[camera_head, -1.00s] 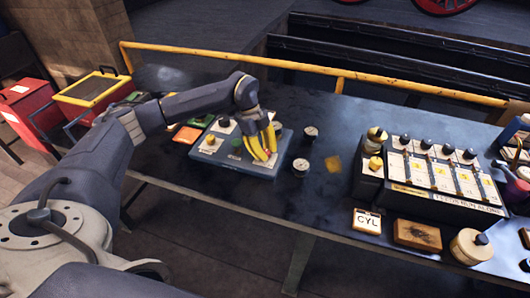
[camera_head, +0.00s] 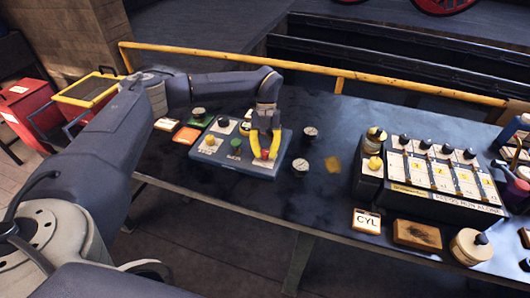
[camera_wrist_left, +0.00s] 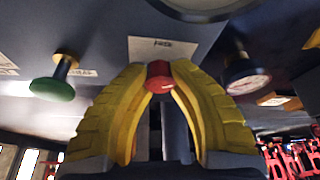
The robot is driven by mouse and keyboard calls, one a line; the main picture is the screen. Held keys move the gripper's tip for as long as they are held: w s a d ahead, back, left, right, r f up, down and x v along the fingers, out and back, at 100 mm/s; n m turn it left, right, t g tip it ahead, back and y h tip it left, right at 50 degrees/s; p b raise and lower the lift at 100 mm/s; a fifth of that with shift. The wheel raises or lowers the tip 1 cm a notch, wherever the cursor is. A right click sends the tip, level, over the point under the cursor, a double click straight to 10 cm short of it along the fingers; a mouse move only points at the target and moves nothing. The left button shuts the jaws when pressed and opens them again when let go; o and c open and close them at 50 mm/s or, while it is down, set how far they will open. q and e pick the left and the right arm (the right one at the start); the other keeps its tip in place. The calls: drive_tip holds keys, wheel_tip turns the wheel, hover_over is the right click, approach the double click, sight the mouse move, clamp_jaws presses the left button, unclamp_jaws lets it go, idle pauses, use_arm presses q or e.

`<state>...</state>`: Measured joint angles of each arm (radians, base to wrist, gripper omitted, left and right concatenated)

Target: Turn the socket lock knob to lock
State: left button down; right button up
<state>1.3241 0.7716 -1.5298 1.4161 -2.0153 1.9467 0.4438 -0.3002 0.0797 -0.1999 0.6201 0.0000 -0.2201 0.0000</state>
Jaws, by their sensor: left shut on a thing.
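A blue-grey control panel (camera_head: 240,167) lies on the dark bench left of centre in the head view. My left gripper (camera_head: 263,157) has two yellow fingers shut around a small red knob (camera_wrist_left: 160,75) on the panel's right side. The red knob shows between the fingertips in the wrist view, just below a small label. A green knob (camera_head: 235,143) and a yellow knob (camera_head: 211,141) stand on the panel to the left of the gripper. I cannot read which knob is the socket lock. My right gripper is not in view.
Two round knob-like pieces stand right of the panel, one (camera_head: 301,166) nearer. A black lever box (camera_head: 445,200) sits at right, with a CYL card (camera_head: 367,221) in front. A yellow rail (camera_head: 340,74) runs behind the bench.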

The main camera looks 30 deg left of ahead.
use_arm(q)
drive_tip(key=m, duration=0.1)
drive_tip(key=m+y, duration=0.1)
drive_tip(key=m, duration=0.2)
drive_tip(key=shift+s+d+f+m+g+y, duration=0.1)
drive_tip(key=shift+s+d+m+g+y, duration=0.1)
drive_tip(key=shift+s+m+g+y, duration=0.15)
drive_tip(key=shift+m, duration=0.25)
drive_tip(key=c, duration=1.4)
unclamp_jaws()
drive_tip(key=shift+a, duration=0.1)
drive_tip(key=shift+c, duration=0.2)
drive_tip(key=o, duration=0.4)
drive_tip(key=shift+w, duration=0.15)
drive_tip(key=v, duration=1.2)
